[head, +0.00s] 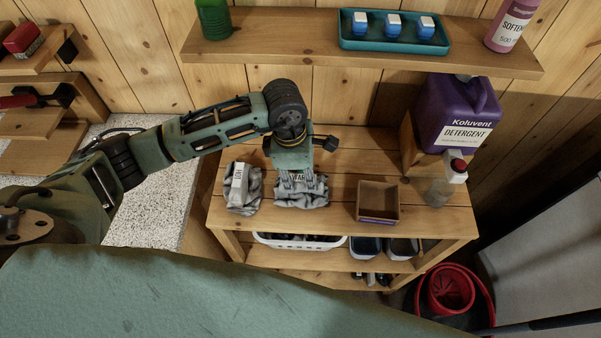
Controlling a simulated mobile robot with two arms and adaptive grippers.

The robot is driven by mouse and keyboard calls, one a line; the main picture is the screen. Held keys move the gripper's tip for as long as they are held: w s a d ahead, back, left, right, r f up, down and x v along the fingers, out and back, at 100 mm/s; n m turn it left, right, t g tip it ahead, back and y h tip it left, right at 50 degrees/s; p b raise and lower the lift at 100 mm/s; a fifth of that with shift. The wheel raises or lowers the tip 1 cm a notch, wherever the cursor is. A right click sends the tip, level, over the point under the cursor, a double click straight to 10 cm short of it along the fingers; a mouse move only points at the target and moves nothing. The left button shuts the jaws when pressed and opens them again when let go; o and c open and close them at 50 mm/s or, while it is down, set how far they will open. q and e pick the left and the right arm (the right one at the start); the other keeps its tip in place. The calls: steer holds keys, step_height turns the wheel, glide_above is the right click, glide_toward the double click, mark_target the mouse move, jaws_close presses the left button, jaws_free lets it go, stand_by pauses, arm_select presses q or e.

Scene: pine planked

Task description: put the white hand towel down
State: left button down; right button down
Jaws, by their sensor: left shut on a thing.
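My left gripper (298,181) reaches down over the wooden table (335,158) and is shut on a crumpled, pale grey-white cloth bundle (316,197), which I take to be the white hand towel. The bundle is low at the tabletop; I cannot tell whether it rests on the wood. The gripper hides part of it. A similar grey crumpled bundle (250,200) with a white label lies just to its left. My right gripper is not in view.
An open brown box (378,187) stands right of the bundle. A shelf (280,48) with a teal tray (356,43) overhangs behind. Bare wood lies between bundle and box.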

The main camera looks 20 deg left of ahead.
arm_select(q)
steer(key=shift+f, duration=0.15)
steer(key=c, duration=1.8)
jaws_free()
steer(key=o, duration=0.4)
steer(key=shift+c, duration=0.2)
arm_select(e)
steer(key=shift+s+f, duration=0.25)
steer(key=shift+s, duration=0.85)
